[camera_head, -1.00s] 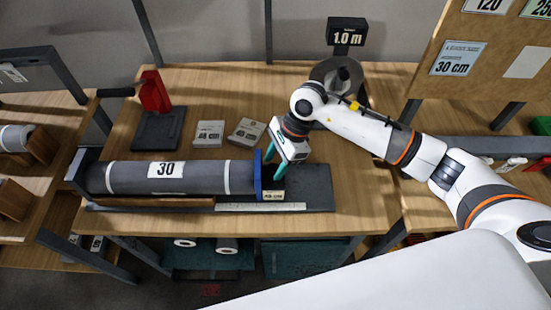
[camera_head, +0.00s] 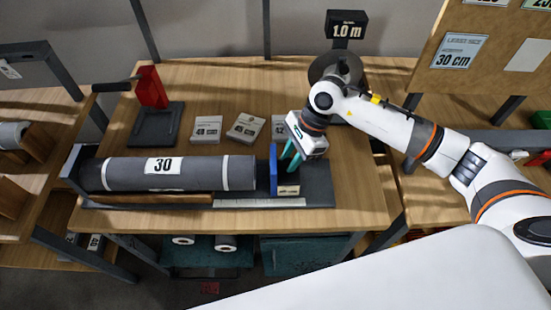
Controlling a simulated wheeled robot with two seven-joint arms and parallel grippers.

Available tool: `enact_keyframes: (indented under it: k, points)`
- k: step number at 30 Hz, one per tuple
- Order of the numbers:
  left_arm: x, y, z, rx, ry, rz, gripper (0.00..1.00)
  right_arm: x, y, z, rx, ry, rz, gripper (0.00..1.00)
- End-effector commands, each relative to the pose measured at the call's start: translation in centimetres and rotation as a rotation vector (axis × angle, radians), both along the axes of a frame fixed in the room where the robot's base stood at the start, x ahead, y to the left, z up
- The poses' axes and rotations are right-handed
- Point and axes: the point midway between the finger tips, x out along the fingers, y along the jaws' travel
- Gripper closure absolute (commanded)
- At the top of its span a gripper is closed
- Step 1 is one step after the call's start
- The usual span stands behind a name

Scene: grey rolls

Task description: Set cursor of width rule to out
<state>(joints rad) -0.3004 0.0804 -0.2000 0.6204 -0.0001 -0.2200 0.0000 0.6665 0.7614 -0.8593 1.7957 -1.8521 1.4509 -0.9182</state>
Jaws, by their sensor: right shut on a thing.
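The width rule's cursor is an upright blue plate (camera_head: 273,170) with a pale block (camera_head: 288,190) at its foot. It stands to the right of the grey roll (camera_head: 125,174) labelled 30, with a small gap between them. The silvery rule strip (camera_head: 258,203) runs along the front of the dark base (camera_head: 321,190). My right gripper (camera_head: 289,170), with teal fingers, points down at the cursor from behind and right, shut on it. The fingertips are partly hidden at the cursor. My left gripper is out of view.
Several small cards (camera_head: 245,127) lie behind the roll. A dark round piece (camera_head: 338,72) and a 1.0 m sign (camera_head: 346,25) stand at the back. The base is clear right of the cursor.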

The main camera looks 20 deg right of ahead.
Motion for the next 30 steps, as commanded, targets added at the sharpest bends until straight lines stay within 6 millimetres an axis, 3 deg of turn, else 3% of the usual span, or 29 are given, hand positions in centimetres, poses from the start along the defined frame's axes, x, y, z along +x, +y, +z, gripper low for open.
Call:
enact_keyframes:
  k: [1, 3, 7, 19, 20, 23, 30]
  points:
    - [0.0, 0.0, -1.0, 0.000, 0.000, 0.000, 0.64, -0.3, -1.7, -0.5, -0.007, -0.003, -0.007, 1.00]
    - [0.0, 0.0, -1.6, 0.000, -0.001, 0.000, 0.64, -0.7, -3.2, -0.5, -0.007, -0.002, -0.007, 1.00]
    - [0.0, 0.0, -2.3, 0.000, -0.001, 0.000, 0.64, -1.3, -5.1, -0.3, -0.005, -0.003, -0.007, 1.00]
    - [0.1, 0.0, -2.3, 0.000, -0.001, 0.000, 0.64, -1.6, -5.7, 0.1, -0.002, -0.003, -0.001, 1.00]
    - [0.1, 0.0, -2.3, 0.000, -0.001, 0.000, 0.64, -1.6, -5.6, 0.1, -0.002, -0.003, -0.001, 0.69]
    - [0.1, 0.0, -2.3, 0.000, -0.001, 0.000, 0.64, -1.6, -5.6, 0.1, -0.002, -0.003, -0.001, 0.52]
    - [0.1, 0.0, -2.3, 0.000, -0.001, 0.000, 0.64, -1.6, -5.6, 0.1, -0.002, -0.002, -0.001, 0.52]
